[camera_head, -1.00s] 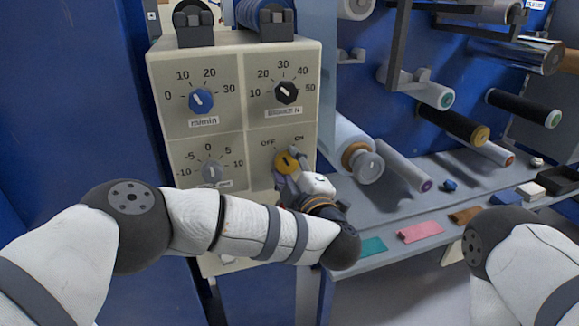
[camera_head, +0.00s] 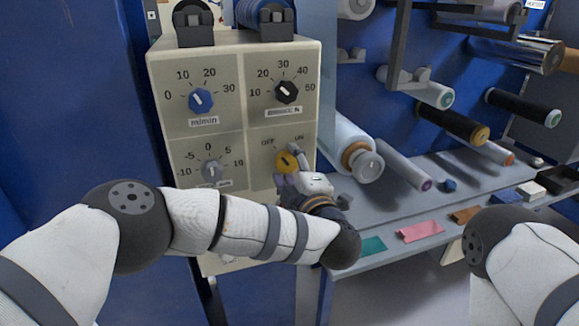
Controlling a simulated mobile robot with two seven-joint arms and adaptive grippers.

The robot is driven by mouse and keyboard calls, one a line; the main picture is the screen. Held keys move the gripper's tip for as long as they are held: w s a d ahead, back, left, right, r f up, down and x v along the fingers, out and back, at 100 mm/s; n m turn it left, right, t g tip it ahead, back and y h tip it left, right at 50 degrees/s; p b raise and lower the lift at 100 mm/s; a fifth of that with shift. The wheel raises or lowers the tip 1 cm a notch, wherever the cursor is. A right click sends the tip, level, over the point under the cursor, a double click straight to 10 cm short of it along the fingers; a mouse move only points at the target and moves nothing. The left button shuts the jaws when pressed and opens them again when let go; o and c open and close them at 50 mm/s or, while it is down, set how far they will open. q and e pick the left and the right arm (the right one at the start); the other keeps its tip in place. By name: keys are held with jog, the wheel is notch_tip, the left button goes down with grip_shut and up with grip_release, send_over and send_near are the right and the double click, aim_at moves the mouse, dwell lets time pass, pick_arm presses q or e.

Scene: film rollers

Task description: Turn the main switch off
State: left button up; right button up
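The main switch (camera_head: 286,162) is a round yellow knob at the lower right of the cream control panel (camera_head: 253,60), below the labels OFF and ON. Its pale pointer mark leans up and to the left, toward OFF. My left gripper (camera_head: 291,170) is at the knob, with one finger reaching up along its right side and the other low at its lower left. Whether the fingers touch the knob or grip it is unclear, as the hand hides part of it. My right arm shows at the lower right, but its gripper is out of view.
Three other knobs share the panel: a blue one (camera_head: 201,100), a black one (camera_head: 287,92) and a grey one (camera_head: 212,171). Several rollers stick out of the blue wall at right. A grey shelf (camera_head: 392,208) below them holds coloured pieces.

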pick_arm(q)
jog(key=v, duration=1.2)
